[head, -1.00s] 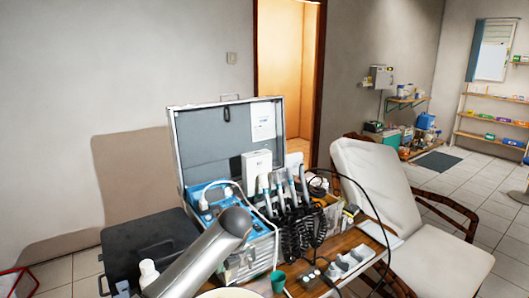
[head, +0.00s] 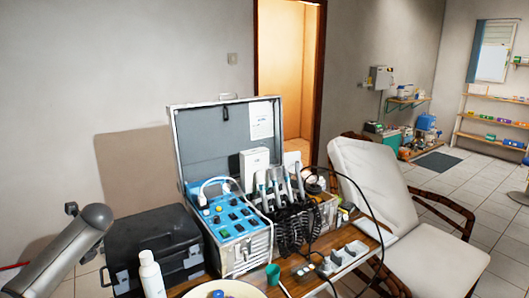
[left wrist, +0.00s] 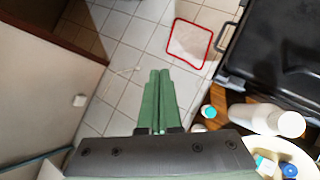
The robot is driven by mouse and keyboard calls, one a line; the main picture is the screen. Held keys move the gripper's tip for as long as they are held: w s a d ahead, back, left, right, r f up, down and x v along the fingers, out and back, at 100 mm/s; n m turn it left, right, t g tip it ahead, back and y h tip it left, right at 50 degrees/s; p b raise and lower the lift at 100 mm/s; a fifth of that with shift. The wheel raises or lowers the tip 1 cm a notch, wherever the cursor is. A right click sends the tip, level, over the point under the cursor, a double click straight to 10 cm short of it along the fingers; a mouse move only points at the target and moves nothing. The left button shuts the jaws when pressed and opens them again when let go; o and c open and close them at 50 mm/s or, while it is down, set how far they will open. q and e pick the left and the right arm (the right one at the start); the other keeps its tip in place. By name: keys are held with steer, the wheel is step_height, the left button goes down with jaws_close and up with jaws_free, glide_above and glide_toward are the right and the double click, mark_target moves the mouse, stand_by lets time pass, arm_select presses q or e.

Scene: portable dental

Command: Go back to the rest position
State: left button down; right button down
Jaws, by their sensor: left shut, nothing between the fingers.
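My left gripper (left wrist: 158,128) shows in the left wrist view with its two green fingers together and nothing between them. It points over the tiled floor, left of the table edge and clear of the bottles. In the head view a grey link of my left arm (head: 65,245) is at the lower left; the gripper itself is out of that picture. My right gripper is in neither view.
An open dental case (head: 243,250) stands on the wooden table (head: 300,265), with a black case (head: 150,240) to its left. A white bottle (head: 151,272) stands in front. A red-rimmed square (left wrist: 188,42) is on the floor. A padded chair (head: 400,220) is at right.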

arm_select(q)
steer(key=s+d+f+n+t+h, duration=0.15)
steer(key=s+d+f, duration=0.25)
steer(key=f, duration=0.4)
steer(key=s+d+f+n+t+h, duration=0.1)
steer(key=s+d+f+n+h, duration=0.2)
steer(key=f, duration=0.6)
steer(key=s+d+f+n+t, duration=0.25)
steer(key=s+d+f, duration=0.25)
steer(key=f, duration=0.3)
steer(key=s+d+f+n+t+h, duration=0.15)
steer(key=s+d+n, duration=0.3)
steer(key=s, duration=0.45)
steer(key=s+d+n+h, duration=0.3)
steer(key=s+d+n, duration=0.15)
steer(key=s, duration=0.45)
steer(key=d+n+t+h, duration=0.1)
steer(key=d+n, duration=0.4)
steer(key=d, duration=0.6)
steer(key=shift+d+r+n, duration=0.2)
steer(key=shift+r+n, duration=0.05)
steer(key=shift+n, duration=0.05)
